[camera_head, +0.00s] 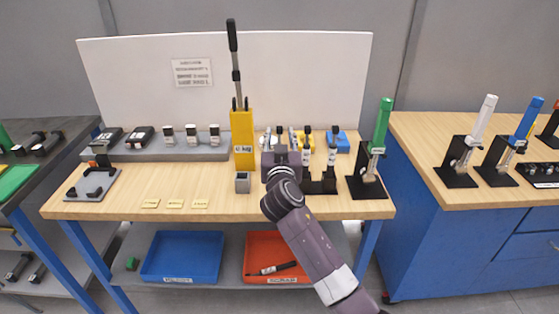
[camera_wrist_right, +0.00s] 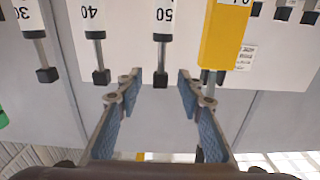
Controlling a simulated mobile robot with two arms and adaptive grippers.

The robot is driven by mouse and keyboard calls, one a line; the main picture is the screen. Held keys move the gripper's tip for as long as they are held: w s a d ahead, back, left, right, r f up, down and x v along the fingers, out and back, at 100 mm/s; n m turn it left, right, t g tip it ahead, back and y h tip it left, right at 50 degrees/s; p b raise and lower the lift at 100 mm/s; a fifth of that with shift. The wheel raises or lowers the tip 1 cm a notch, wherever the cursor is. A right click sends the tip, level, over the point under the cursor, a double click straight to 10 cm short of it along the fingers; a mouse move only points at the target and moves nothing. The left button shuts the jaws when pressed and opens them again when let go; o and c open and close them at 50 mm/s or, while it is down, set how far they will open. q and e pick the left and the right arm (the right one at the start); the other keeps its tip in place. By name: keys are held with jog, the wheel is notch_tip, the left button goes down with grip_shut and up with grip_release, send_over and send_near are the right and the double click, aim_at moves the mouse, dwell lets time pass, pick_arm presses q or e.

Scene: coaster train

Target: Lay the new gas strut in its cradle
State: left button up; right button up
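My right gripper (camera_head: 281,158) is over the middle of the bench, in front of several upright gas struts (camera_head: 306,150). In the right wrist view the gripper (camera_wrist_right: 160,88) is open with nothing between its pads. That view is upside down. It shows white struts marked 30 (camera_wrist_right: 26,18), 40 (camera_wrist_right: 92,15) and 50 (camera_wrist_right: 163,17), each with a thin rod and black end. The black end of the 50 strut appears between the fingertips; I cannot tell whether they touch it. The gripper and forearm hide part of the bench. My left gripper is not in view.
A yellow press (camera_head: 242,138) with a tall lever stands left of the gripper. A black stand with a green cylinder (camera_head: 383,124) is at the right. A small grey block (camera_head: 242,183) sits in front. Blue (camera_head: 181,257) and red (camera_head: 270,245) bins are below; the red one holds a strut.

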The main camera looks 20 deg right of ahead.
jog(key=shift+x, duration=1.45)
jog(key=shift+a, duration=0.1)
grip_shut()
jog(key=shift+r, duration=0.1)
